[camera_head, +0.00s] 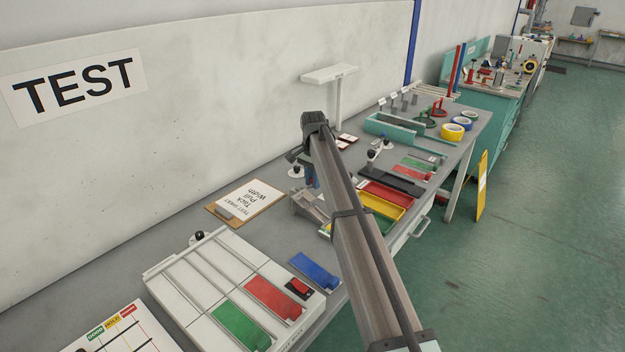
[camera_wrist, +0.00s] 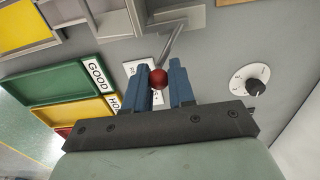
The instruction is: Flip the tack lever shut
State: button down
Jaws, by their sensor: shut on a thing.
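The tack lever (camera_wrist: 172,42) shows in the wrist view as a thin metal rod ending in a red ball knob (camera_wrist: 158,78). It slants from a grey metal base (camera_wrist: 182,19) at the top down to the knob. My gripper (camera_wrist: 164,80) has blue fingers, one on each side of the knob, and is shut on it. The knob appears closer to the left finger. In the head view my gripper (camera_head: 312,180) is low over the bench, and my arm hides most of the lever's surroundings.
A green GOOD tray (camera_wrist: 50,78) and a yellow HOLD tray (camera_wrist: 70,112) lie left of the fingers. A dial with a black knob (camera_wrist: 255,87) is to the right. In the head view, a clipboard (camera_head: 245,200) and a white panel (camera_head: 190,285) with coloured strips lie on the bench.

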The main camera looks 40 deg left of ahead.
jog(key=shift+s+d+f, duration=0.1)
jog(key=shift+s+d, duration=0.1)
jog(key=shift+d, duration=0.05)
jog(key=c, duration=1)
grip_release()
jog(key=shift+a, duration=0.1)
jog(key=shift+w+r, duration=0.1)
jog(key=shift+r, duration=0.3)
notch_tip(320, 180, up, 13)
jog(key=shift+r, duration=0.1)
